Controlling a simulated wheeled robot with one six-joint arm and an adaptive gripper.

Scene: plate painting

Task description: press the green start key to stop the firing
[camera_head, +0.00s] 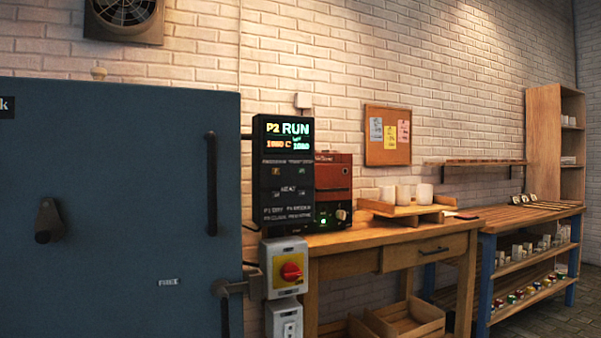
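The kiln controller (265,205) is a tall black panel beside the blue-grey kiln door (120,230). Its lit display (288,136) reads "P2 RUN" in yellow and white, with smaller orange and cyan figures that look like 1080 C and 1080. Small keys sit below the display, above the word "HEAT". They are too small to tell which is the green start key. My gripper is not in view, and nothing covers the front of the controller.
A grey box with a red-and-yellow rotary switch (291,272) hangs below the controller. The door's long dark handle (211,184) and a latch (236,287) project left of it. A wooden workbench (345,239) with white cups (424,193) stands to the right.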

